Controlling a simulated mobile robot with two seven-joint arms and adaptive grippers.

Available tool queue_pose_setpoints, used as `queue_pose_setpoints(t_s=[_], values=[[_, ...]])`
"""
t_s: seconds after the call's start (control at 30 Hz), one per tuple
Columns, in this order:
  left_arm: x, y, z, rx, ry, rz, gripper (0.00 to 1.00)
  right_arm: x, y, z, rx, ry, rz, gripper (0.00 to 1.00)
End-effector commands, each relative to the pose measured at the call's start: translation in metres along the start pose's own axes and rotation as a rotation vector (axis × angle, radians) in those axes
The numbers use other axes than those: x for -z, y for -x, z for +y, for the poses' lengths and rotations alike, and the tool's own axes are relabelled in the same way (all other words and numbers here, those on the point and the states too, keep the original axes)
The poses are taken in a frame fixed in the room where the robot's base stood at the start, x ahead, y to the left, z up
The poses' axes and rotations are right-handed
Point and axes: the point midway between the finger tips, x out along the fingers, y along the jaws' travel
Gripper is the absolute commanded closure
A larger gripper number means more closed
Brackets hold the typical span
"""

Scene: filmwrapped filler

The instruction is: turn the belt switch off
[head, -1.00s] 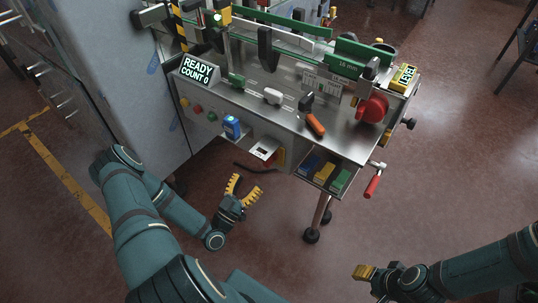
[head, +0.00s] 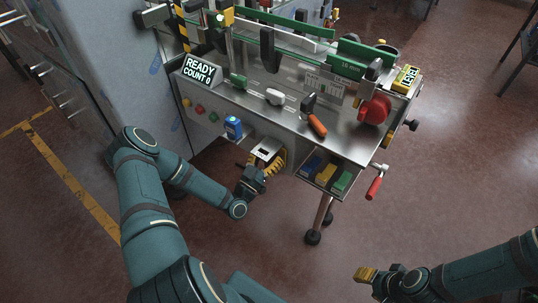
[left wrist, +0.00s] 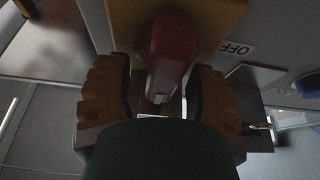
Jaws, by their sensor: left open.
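The belt switch (left wrist: 172,48) is a red handle on a yellow plate (left wrist: 218,22) in the left wrist view. An OFF label (left wrist: 238,48) is beside the plate. My left gripper (left wrist: 160,100) is open, with one yellow finger on each side of the red handle. Whether either finger touches it I cannot tell. In the head view my left gripper (head: 266,160) is at the machine's lower front, and the switch is hidden behind it. My right gripper (head: 364,273) is low on the right, away from the machine, its fingers too small to read.
The metal machine table (head: 255,103) carries an orange-handled tool (head: 317,125) and a display (head: 198,70) reading READY COUNT 0. A blue device (head: 233,127) and a bin of coloured blocks (head: 325,175) flank my left gripper. Floor at the right is clear.

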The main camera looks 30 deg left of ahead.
Motion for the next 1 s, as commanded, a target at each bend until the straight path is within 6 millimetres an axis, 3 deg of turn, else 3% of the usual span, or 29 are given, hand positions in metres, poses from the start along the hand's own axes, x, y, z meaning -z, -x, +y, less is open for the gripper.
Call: queue_pose_setpoints(t_s=[0.03, 0.2, 0.67, 1.0], values=[[0.0, 0.0001, 0.0, 0.0, 0.0, 0.0, 0.43, 0.0, 0.0, 0.0, 0.0, 0.0, 0.0, 0.53], [0.0, 0.0003, 0.0, 0.0, 0.0, 0.0, 1.0, -0.0001, 0.0, 0.0, 0.0, 0.0, 0.0, 0.53], [-0.0002, 0.0, -0.0005, 0.011, 0.026, 0.001, 1.0, 0.0, -0.0013, 0.0005, 0.0, 0.0, 0.0, 0.53], [-0.001, 0.0, -0.0043, 0.091, 0.218, 0.002, 1.0, 0.0007, -0.0083, 0.0031, 0.0, 0.001, 0.004, 0.53]])
